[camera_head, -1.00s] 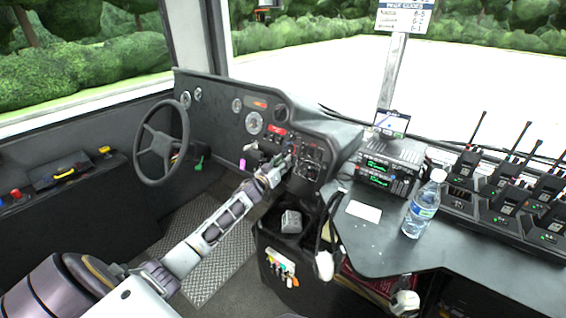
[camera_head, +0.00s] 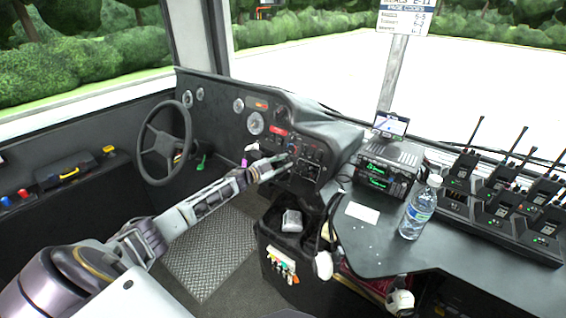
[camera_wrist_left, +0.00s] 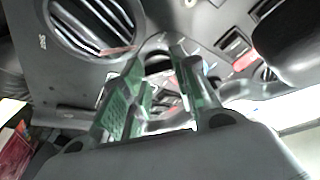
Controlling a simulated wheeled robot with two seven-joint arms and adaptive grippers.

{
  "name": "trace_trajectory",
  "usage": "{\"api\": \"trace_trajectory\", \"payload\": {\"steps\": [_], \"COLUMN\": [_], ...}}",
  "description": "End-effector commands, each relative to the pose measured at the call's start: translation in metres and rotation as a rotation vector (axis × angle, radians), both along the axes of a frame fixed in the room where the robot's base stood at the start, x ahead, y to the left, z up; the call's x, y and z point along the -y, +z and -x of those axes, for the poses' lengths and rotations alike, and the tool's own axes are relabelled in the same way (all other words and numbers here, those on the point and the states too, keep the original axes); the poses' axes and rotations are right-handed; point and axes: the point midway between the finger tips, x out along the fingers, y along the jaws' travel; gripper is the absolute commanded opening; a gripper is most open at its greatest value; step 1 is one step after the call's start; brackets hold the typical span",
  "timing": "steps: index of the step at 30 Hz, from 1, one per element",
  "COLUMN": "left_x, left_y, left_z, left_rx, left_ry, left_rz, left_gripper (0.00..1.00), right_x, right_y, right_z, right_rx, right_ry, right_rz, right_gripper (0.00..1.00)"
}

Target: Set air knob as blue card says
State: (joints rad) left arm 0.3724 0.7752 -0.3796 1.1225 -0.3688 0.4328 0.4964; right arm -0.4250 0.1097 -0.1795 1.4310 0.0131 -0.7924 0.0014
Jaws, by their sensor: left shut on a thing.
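My left gripper (camera_head: 288,159) is at the dashboard's control panel (camera_head: 310,152), right of the steering wheel. In the left wrist view, its green-padded fingers (camera_wrist_left: 163,72) are close around a small dark part of the panel, which seems to be the knob (camera_wrist_left: 159,62). The knob's pointer and markings are too blurred and covered to read. A round vent (camera_wrist_left: 95,22) is beside the fingers there. A card with blue print (camera_head: 405,18) hangs on the windscreen post; its small lines are hard to read. My right gripper is not in view.
The steering wheel (camera_head: 165,145) stands left of my arm. Right of the panel are a radio stack (camera_head: 385,176), a water bottle (camera_head: 418,210), a white card (camera_head: 362,213) and several handheld radios (camera_head: 500,205) in a charger. A black bin (camera_head: 285,255) stands below the panel.

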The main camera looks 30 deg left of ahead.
Motion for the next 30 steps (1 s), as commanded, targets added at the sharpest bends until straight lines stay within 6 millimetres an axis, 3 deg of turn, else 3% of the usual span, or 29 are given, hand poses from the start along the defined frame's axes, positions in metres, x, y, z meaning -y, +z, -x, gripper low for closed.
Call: {"api": "trace_trajectory", "payload": {"steps": [12, 29, 30], "left_x": [-0.001, -0.001, -0.001], "left_y": [0.003, 0.002, 0.002], "left_z": [-0.001, -0.001, -0.001], "left_rx": [0.02, 0.023, 0.023], "left_ry": [-0.092, -0.109, -0.109], "left_rz": [-0.253, -0.298, -0.298], "left_gripper": [0.05, 0.05, 0.3], "right_x": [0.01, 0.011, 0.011], "right_y": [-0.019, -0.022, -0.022], "right_z": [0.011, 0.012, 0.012], "right_rx": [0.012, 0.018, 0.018], "right_ry": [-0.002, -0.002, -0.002], "right_rz": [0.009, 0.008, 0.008], "right_gripper": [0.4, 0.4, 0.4]}}
